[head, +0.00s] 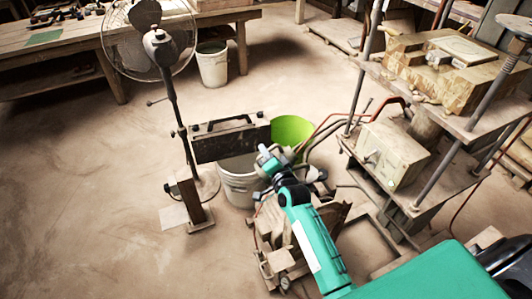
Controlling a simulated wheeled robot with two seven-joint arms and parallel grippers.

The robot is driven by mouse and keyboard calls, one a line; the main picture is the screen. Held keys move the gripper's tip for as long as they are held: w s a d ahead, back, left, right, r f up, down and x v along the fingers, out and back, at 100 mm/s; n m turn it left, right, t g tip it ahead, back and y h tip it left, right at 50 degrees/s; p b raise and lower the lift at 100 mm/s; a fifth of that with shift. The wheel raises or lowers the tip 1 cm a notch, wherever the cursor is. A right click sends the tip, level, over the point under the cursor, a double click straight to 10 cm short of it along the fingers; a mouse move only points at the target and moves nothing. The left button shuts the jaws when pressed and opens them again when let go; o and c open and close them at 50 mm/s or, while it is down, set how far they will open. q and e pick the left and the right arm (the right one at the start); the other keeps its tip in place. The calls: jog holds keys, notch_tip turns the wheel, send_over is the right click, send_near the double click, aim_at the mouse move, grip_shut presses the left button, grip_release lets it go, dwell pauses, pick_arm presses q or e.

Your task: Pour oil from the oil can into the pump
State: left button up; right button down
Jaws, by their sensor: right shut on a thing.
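My right arm reaches from the lower right to the middle of the head view. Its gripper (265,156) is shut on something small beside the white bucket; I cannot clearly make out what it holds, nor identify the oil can. Below and behind the arm is a low, dusty floor unit (281,258) with hoses and pipes, possibly the pump. Its top is partly hidden by my arm, and no opening can be made out. My left gripper is not in view.
A dark case (230,140) with a handle, a white bucket (240,182) and a green bucket (291,130) crowd the gripper. A standing fan (176,110) is left of them. The tile press (392,153) stands at right. The floor at left is clear.

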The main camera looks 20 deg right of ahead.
jog(key=shift+r, duration=0.15)
jog(key=shift+d+r+m+p, duration=0.3)
jog(key=shift+d+r+p, duration=0.1)
jog(key=shift+d+p, duration=0.1)
dwell(0.7)
